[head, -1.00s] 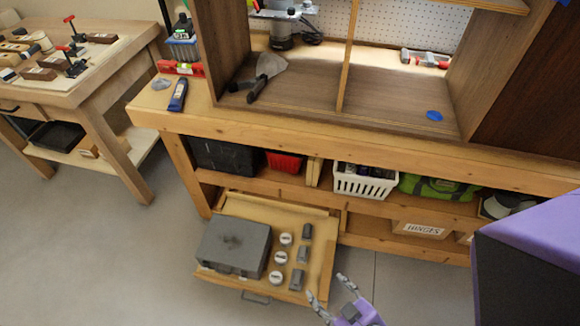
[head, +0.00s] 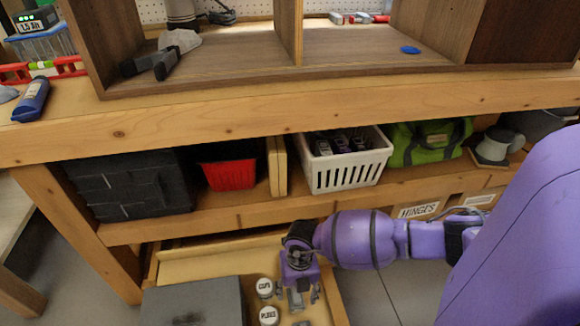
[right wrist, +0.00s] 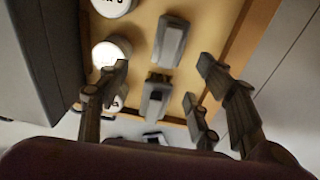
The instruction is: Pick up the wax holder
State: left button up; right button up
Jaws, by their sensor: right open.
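An open drawer (head: 212,262) holds round white labelled tins (head: 268,315) and small grey holder-like pieces. I cannot tell which one is the wax holder. In the right wrist view, one grey piece (right wrist: 171,42) lies ahead of the fingers, another grey piece (right wrist: 156,98) lies between them, and a third (right wrist: 154,137) is partly hidden by the gripper's body. My right gripper (head: 298,300) points down over the drawer, open and empty; its spread fingers also show in the right wrist view (right wrist: 160,82). My left gripper is out of view.
The bench edge (head: 300,108) and lower shelf (head: 235,215) stand close behind the gripper. A white basket (head: 343,178), red bin (head: 230,175) and green bag (head: 428,148) sit on that shelf.

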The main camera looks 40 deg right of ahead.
aim_at(296, 296)
jog(key=shift+w+d+f+h, duration=0.2)
jog(key=shift+w+d, duration=0.1)
jog(key=shift+d, duration=0.15)
jog(key=shift+w+d+f+h, duration=0.1)
jog(key=shift+w+d+f, duration=0.05)
jog(key=shift+w+d, duration=0.2)
jog(key=shift+d+f+b, duration=0.25)
jog(key=shift+f+b, duration=0.05)
jog(key=shift+b, duration=0.1)
notch_tip(296, 296, down, 2)
jog(key=shift+a+f+b, duration=0.1)
jog(key=shift+f+b, duration=0.05)
jog(key=shift+b, duration=0.4)
jog(key=f, duration=0.1)
jog(key=f+b, duration=0.2)
jog(key=shift+a+f, duration=0.25)
jog(key=shift+f, duration=0.1)
jog(key=shift+f+b, duration=0.35)
jog(key=shift+f, duration=0.05)
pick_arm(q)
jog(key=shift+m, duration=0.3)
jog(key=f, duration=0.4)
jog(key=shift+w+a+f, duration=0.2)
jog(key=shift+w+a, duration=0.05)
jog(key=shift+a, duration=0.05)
pick_arm(e)
jog(key=shift+r, duration=0.1)
jog(key=shift+c, duration=0.6)
